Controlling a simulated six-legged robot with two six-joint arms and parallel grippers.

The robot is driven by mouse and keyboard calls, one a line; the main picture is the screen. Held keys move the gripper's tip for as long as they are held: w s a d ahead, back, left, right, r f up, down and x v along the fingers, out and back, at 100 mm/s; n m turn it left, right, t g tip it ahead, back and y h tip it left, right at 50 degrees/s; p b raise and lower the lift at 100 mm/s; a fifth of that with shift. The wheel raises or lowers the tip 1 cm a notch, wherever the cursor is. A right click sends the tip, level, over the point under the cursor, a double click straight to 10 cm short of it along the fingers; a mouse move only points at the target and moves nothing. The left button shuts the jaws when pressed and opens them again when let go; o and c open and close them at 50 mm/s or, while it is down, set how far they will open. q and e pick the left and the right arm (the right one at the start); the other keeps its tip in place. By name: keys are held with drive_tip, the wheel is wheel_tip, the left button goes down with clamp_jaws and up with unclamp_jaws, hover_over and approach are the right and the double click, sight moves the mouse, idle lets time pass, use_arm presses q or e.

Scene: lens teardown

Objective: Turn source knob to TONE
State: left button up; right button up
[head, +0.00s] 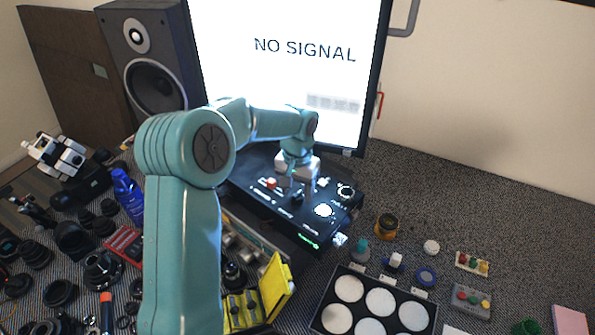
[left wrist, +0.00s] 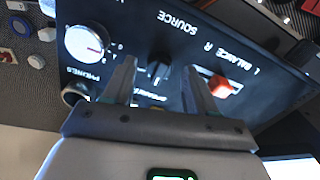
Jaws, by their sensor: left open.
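The source knob (left wrist: 158,72) is a small black knob under the SOURCE label on a black control box (head: 325,228). In the left wrist view the panel shows upside down. My left gripper (left wrist: 161,68) is open, its two fingers on either side of the knob with visible gaps. In the head view my left gripper (head: 299,187) points down at the box's panel and partly hides the controls there. I cannot read a TONE mark or tell the knob's setting. My right gripper is not in view.
A red balance slider (left wrist: 221,86) and a large white knob (left wrist: 84,41) flank the source knob. A monitor (head: 300,75) reading NO SIGNAL stands behind the box. A yellow-lidded case (head: 276,284) and a tray of white discs (head: 330,318) lie in front.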

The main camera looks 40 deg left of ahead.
sight(298, 194)
use_arm(q)
wheel_tip(298, 194, up, 16)
drive_tip(key=shift+f, duration=0.2)
drive_tip(key=shift+s+d+f, duration=0.1)
idle(0.5)
